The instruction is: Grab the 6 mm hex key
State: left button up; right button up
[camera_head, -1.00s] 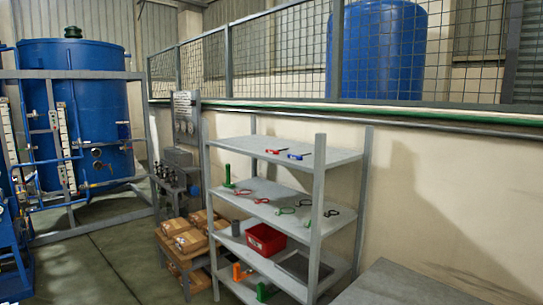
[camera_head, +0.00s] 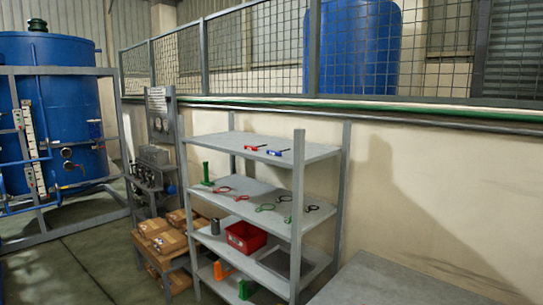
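Two small tools with coloured handles lie on the top board of a grey shelf rack (camera_head: 222,142). One is a red-handled tool (camera_head: 251,149) and the other, to its right, is a blue-handled tool (camera_head: 275,153). Each has a thin dark shaft pointing right. They look like hex keys, but I cannot read a size on either. Neither of my grippers shows in the head view.
Lower down are a red bin (camera_head: 246,237) and a dark cylinder (camera_head: 215,226). Boxes (camera_head: 170,240) stand left of the rack. A grey tabletop (camera_head: 375,285) is at front right.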

aim_at(273, 153)
jog(key=i+j+z, duration=0.1)
jog(key=j, duration=0.25)
jog(key=i+j+z, duration=0.1)
jog(key=i+j, duration=0.15)
jog(key=j, duration=0.15)
jog(key=i+j+z, duration=0.1)
jog(key=j, duration=0.25)
jog(key=i+j+z, duration=0.1)
jog(key=j, duration=0.3)
jog(key=i+j+z, duration=0.1)
jog(key=j, duration=0.3)
jog(key=i, duration=0.1)
